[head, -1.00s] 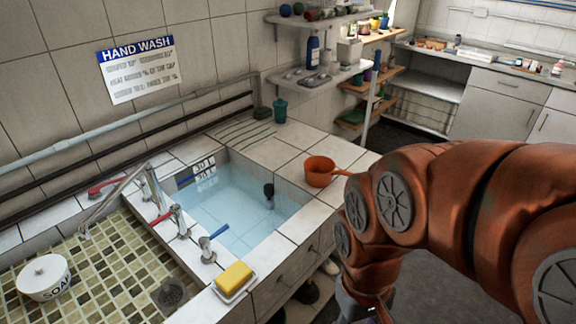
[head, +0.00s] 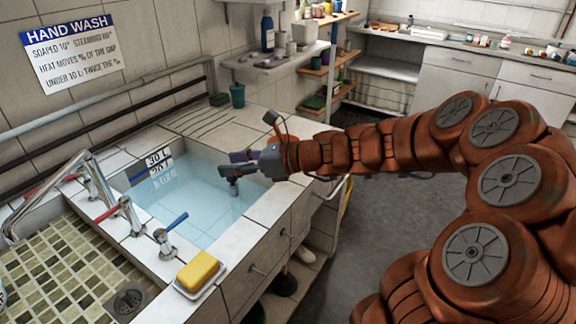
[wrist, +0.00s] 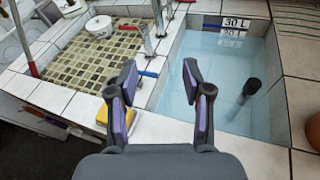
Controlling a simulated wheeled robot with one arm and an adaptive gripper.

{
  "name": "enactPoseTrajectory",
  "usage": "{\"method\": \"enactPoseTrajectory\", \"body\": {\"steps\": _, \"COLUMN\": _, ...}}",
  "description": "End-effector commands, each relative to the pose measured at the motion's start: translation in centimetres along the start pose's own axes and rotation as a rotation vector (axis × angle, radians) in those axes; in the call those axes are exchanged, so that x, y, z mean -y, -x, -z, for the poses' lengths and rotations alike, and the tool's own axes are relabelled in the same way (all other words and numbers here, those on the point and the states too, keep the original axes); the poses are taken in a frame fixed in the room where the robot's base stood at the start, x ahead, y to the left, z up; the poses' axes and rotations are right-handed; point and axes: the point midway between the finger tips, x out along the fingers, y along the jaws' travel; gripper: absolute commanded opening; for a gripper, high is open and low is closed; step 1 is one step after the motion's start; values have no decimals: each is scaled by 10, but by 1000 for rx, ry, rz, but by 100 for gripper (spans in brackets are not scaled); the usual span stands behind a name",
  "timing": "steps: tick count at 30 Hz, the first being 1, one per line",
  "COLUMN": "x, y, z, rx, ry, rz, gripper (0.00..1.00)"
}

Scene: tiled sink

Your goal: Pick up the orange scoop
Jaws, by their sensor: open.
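My gripper (head: 232,165) is open above the water-filled sink basin in the head view. Its two dark, purple-padded fingers are spread with nothing between them in the wrist view (wrist: 160,78). A small orange-brown piece, apparently the orange scoop (wrist: 315,132), shows at the right edge of the wrist view, on the tiled counter beside the basin and apart from the fingers.
A dark upright fitting (wrist: 250,88) stands in the basin (head: 190,205). A yellow sponge (head: 198,270) lies in a dish on the front ledge. Metal taps (head: 130,212) stand left of the basin. A teal cup (head: 237,95) and shelves are at the back.

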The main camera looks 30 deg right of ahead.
Motion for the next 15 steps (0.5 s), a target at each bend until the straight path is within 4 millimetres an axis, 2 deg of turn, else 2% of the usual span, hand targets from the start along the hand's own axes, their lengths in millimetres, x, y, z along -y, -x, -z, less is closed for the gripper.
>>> {"method": "enactPoseTrajectory", "body": {"steps": 1, "x": 37, "y": 9, "z": 14, "rx": 59, "ry": -143, "rz": 74, "gripper": 50}}
{"method": "enactPoseTrajectory", "body": {"steps": 3, "x": 84, "y": 29, "z": 24, "rx": 154, "ry": -349, "rz": 170, "gripper": 50}}
{"method": "enactPoseTrajectory", "body": {"steps": 7, "x": 166, "y": 77, "z": 59, "rx": 339, "ry": -714, "rz": 327, "gripper": 50}}
{"method": "enactPoseTrajectory", "body": {"steps": 9, "x": 199, "y": 104, "z": 82, "rx": 432, "ry": -883, "rz": 389, "gripper": 50}}
{"method": "enactPoseTrajectory", "body": {"steps": 12, "x": 233, "y": 136, "z": 112, "rx": 545, "ry": -1071, "rz": 454, "gripper": 50}}
{"method": "enactPoseTrajectory", "body": {"steps": 15, "x": 253, "y": 159, "z": 136, "rx": 625, "ry": -1198, "rz": 494, "gripper": 50}}
